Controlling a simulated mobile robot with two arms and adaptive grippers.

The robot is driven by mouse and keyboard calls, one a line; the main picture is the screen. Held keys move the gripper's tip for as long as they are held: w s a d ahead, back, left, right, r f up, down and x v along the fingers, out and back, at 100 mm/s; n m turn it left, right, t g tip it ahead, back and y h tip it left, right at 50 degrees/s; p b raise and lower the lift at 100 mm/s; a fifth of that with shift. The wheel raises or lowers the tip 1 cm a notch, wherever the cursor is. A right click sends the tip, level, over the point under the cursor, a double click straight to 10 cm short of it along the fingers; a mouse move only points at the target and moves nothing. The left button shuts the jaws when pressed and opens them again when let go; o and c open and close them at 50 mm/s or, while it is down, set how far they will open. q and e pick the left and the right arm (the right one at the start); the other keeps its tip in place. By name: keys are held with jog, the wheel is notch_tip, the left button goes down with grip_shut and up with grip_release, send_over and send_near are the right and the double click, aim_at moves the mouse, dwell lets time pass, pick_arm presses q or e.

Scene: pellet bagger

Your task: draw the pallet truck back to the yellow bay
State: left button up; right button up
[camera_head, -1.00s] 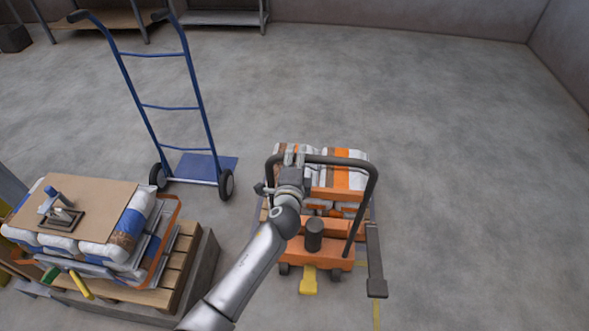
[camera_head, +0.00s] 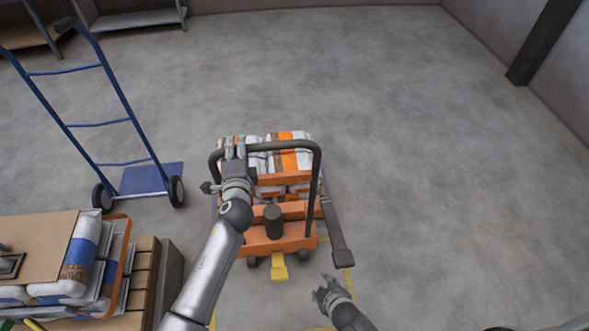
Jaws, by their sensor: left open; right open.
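The orange pallet truck (camera_head: 277,239) stands in the middle, with a dark looped handle (camera_head: 318,180) and a yellow pedal (camera_head: 278,268) at its near side. It bears white, orange and brown bags (camera_head: 262,157). My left gripper (camera_head: 236,150) is open at the handle's upper left part; the arm hides whether it touches. My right gripper (camera_head: 322,288) is open and empty, low in the picture, in front and to the right of the truck. Yellow floor lines (camera_head: 349,282) of the bay show near the truck's near end, partly hidden by my arms.
A blue hand truck (camera_head: 128,160) stands at the left. A wooden pallet (camera_head: 144,275) with bags and a board is at the lower left, near my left arm. A dark post (camera_head: 543,40) stands far right. The floor to the right is clear.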

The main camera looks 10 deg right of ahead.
jog(key=w+a+r+n+t, duration=0.2)
jog(key=w+r, duration=0.4)
jog(key=r, duration=0.2)
jog(key=w+a+r+n+t, duration=0.2)
jog(key=w+a+r, duration=0.1)
jog(key=w+r, duration=0.45)
jog(key=n+t, duration=0.3)
jog(key=t, duration=0.2)
send_near(290, 147)
jog(key=shift+h, duration=0.3)
jog(key=w, duration=0.3)
jog(key=w+f, duration=0.1)
jog(key=w, duration=0.2)
jog(key=w+f, duration=0.1)
jog(key=w, duration=0.3)
jog(key=shift+a, duration=0.15)
pick_arm(q)
jog(key=shift+c, duration=0.3)
grip_shut()
pick_arm(e)
grip_shut()
